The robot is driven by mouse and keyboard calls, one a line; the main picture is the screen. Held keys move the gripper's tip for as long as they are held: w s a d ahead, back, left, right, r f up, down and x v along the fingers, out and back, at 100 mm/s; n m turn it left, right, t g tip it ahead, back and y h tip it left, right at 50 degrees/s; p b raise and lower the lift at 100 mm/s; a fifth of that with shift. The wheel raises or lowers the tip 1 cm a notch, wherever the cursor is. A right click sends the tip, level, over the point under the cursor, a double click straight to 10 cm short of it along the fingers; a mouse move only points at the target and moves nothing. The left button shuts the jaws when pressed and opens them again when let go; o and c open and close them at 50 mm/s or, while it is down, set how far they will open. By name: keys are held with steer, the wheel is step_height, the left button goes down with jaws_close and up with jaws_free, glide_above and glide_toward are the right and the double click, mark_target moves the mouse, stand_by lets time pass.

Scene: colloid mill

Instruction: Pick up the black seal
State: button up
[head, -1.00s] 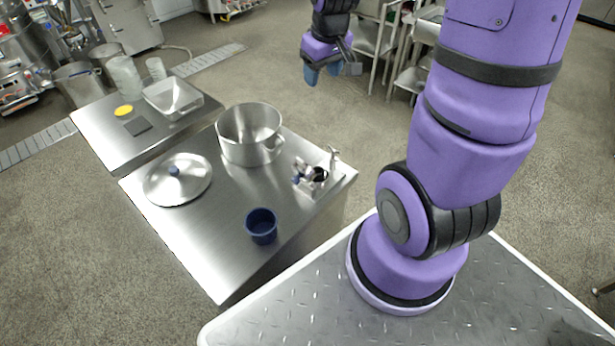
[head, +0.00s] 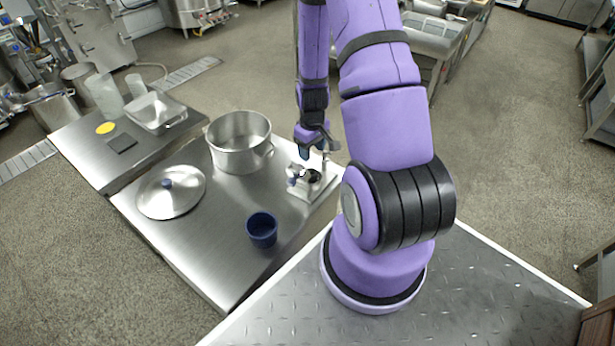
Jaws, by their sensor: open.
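A small dark round part, which looks like the black seal (head: 314,176), sits in a small silvery fixture (head: 303,191) at the right corner of the near steel table. A little blue knob shows at the fixture's left side. My gripper (head: 316,148) hangs pointing down just above and behind the fixture, apart from the dark part as far as I can see. It is open, and I see nothing between its fingers, though they are small and partly overlap the fixture's upright.
On the near steel table (head: 190,240) stand a steel pot (head: 240,158), a lid with a blue knob (head: 171,198) and a blue cup (head: 262,232). The far table holds a clear bin (head: 155,113), a yellow disc (head: 105,128) and a dark square pad (head: 121,144).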

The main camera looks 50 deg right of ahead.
mark_target(311, 172)
steer(key=shift+w+d+f, duration=0.1)
steer(key=shift+f, duration=2.55)
steer(key=shift+w+d+f, duration=0.1)
steer(key=shift+f, duration=2.5)
steer(key=c, duration=0.7)
